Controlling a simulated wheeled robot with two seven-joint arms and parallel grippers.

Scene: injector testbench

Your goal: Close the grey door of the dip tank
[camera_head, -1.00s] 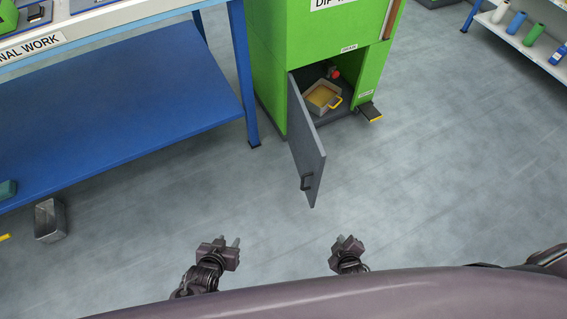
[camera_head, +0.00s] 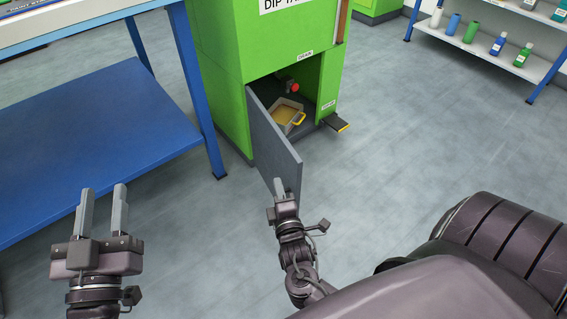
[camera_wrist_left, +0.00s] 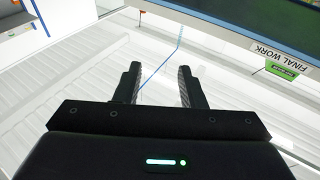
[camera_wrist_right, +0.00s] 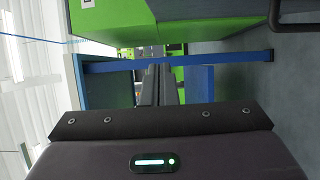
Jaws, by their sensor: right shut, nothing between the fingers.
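The grey door (camera_head: 268,140) of the green dip tank (camera_head: 222,75) stands open, swung out toward me from the left side of its opening. My right gripper (camera_head: 279,185) is shut and empty. In the head view it overlaps the lower part of the door near its free edge; I cannot tell if it touches. The door's handle is not clear in the head view. The right wrist view shows the closed fingers (camera_wrist_right: 156,82) and a dark bar (camera_wrist_right: 290,22) at top right, perhaps the handle. My left gripper (camera_head: 104,208) is open and empty, left of the door.
A yellowish tray (camera_head: 287,113) and a red knob (camera_head: 293,87) are inside the tank's opening. A dark pedal (camera_head: 336,123) sticks out at its right. A blue-legged bench with a blue lower shelf (camera_head: 90,140) stands left. Floor on the right is clear up to a bottle shelf (camera_head: 495,50).

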